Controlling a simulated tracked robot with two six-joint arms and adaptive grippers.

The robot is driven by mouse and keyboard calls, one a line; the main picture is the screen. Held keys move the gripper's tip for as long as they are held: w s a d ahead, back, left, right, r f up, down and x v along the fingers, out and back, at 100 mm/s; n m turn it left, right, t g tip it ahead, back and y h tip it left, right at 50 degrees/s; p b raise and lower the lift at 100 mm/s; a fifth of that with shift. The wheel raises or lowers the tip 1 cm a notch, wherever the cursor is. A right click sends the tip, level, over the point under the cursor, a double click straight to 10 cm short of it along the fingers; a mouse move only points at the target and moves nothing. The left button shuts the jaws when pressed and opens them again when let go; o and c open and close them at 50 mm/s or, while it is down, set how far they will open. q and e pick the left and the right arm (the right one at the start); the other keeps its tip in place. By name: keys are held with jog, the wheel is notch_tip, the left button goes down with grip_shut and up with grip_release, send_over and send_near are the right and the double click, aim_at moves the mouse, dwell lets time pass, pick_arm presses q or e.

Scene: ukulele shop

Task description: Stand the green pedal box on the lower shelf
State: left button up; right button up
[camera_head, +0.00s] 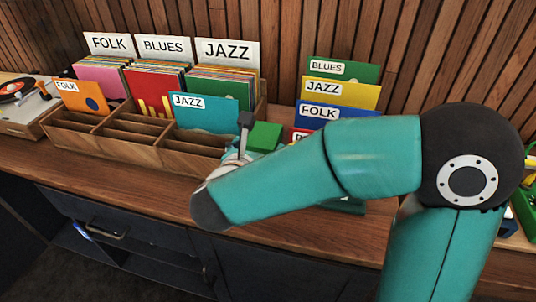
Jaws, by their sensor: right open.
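A green box (265,136) is on or just above the wooden counter, right of the record bins; it looks like the green pedal box. My right arm hides its lower part. My right gripper (245,130) is beside its left side, mostly hidden behind my own forearm; one dark finger shows, and it is open. I cannot tell whether it touches the box. The lower shelf (140,270) is an open dark bay under the drawer at lower left. My left gripper is out of view.
A wooden record bin (130,148) with sleeves and FOLK, BLUES and JAZZ signs stands left. A turntable (22,105) is at far left. More record sleeves (340,93) stand behind my right arm. Another green object (526,207) is at the right edge. The counter's front left strip is clear.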

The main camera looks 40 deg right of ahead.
aim_at(262, 141)
jog(key=x, duration=0.5)
jog(key=shift+a+f, duration=0.15)
jog(key=shift+f, duration=0.15)
jog(key=c, duration=1.6)
jog(key=shift+r, duration=0.1)
